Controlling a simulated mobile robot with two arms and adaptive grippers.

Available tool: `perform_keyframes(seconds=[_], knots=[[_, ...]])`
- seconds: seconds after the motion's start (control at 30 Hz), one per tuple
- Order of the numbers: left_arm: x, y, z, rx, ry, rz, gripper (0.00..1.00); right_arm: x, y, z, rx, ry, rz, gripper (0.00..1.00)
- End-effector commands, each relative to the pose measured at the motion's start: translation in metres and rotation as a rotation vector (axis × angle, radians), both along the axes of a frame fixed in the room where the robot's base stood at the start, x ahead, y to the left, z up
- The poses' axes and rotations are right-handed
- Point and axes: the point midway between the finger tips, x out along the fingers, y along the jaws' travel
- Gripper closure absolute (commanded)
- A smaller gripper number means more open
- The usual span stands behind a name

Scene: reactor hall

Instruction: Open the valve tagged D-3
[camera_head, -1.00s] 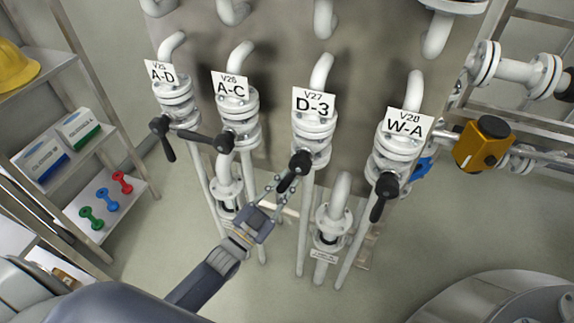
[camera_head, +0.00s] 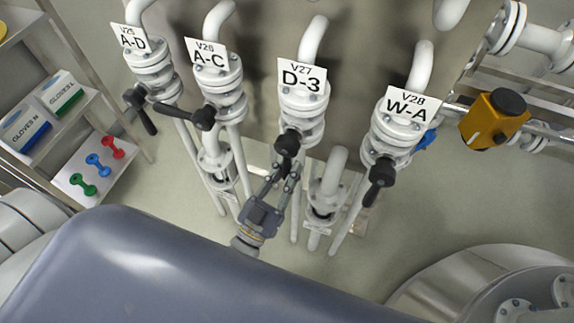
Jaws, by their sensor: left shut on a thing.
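The D-3 valve (camera_head: 303,103) is a white flanged valve on a vertical pipe, under a white tag (camera_head: 303,77) reading V27 D-3. Its black handle (camera_head: 287,143) has a round hub at the front, and its lever points down. My left gripper (camera_head: 283,172) comes up from below, with its fingers shut on the lower part of this lever. The fingers hide much of the lever. My right gripper is not in view.
Valves A-D (camera_head: 153,75) and A-C (camera_head: 219,90) stand to the left, W-A (camera_head: 395,133) to the right. A-C's lever points left; A-D's and W-A's point down. An orange actuator (camera_head: 494,120) is at the right. A shelf (camera_head: 70,175) stands at the left.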

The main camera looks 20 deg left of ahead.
Motion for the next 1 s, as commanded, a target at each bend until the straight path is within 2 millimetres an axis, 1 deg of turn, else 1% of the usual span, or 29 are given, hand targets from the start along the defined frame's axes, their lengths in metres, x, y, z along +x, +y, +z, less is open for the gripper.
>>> perform_keyframes(seconds=[0.03,0.2,0.23,0.3,0.53,0.6,0.73,0.87,1.0], knots=[[-0.001,-0.003,-0.001,0.0,0.003,-0.005,1.0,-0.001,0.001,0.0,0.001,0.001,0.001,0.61],[0.0,-0.003,-0.001,0.0,0.002,-0.005,1.0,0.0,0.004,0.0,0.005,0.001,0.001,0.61],[0.0,-0.003,-0.001,0.001,0.002,-0.005,0.76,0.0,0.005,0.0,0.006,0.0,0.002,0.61],[0.0,-0.002,0.0,0.001,0.002,-0.005,0.61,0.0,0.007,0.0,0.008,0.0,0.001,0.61],[0.0,-0.001,0.0,0.002,0.0,-0.001,0.61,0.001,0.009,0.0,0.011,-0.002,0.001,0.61],[0.0,-0.001,0.0,0.002,0.0,-0.001,0.61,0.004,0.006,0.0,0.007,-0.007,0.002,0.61],[-0.006,0.001,-0.004,0.002,0.003,-0.002,0.61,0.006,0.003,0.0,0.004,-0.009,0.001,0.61],[-0.025,0.004,-0.012,0.003,0.005,-0.002,0.61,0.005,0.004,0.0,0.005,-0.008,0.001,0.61],[-0.053,0.009,-0.024,0.003,0.005,-0.002,0.61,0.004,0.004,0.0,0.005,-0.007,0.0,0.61]])
